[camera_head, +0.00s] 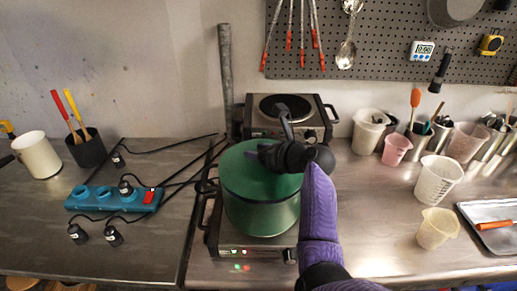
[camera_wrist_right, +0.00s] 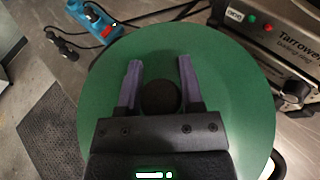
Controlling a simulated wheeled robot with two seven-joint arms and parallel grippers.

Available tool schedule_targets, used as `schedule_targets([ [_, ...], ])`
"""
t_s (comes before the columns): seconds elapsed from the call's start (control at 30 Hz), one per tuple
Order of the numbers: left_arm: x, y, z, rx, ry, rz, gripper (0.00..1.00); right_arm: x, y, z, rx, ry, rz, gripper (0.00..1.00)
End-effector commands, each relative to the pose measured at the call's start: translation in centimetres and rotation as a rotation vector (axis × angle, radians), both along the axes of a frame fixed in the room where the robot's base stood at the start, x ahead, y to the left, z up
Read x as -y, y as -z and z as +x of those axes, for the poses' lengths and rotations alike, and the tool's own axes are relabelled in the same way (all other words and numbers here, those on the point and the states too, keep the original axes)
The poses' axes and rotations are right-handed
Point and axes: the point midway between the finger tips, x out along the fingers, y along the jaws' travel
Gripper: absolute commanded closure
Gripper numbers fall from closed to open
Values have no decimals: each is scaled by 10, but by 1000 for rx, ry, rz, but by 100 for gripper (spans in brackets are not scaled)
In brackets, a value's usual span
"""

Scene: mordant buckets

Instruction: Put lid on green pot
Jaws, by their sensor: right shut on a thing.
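The green lid (camera_head: 238,166) is a broad flat disc over the green pot (camera_head: 262,216), which stands on the front hot plate (camera_head: 250,245). My right gripper (camera_head: 270,140) is above the lid and shut on its dark knob. In the right wrist view the two fingers (camera_wrist_right: 160,62) stand on either side of the round black knob (camera_wrist_right: 159,97), and the lid (camera_wrist_right: 235,75) fills most of the picture, hiding the pot. I cannot tell whether the lid rests fully on the rim. My left gripper is not in view.
A second hot plate (camera_head: 288,108) stands behind the pot. A blue power strip (camera_head: 115,198) with black plugs and cables lies on the left. White and pink beakers (camera_head: 437,180) and a metal tray (camera_head: 490,222) are on the right. Open steel counter (camera_head: 365,220) lies right of my arm.

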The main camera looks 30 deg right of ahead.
Motion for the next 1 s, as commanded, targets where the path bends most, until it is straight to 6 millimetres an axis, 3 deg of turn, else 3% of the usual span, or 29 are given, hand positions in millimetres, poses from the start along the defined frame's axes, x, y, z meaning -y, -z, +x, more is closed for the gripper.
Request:
schedule_targets([
  [1.0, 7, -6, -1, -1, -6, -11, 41, 0, 12, 0, 1, 0, 1, 100],
])
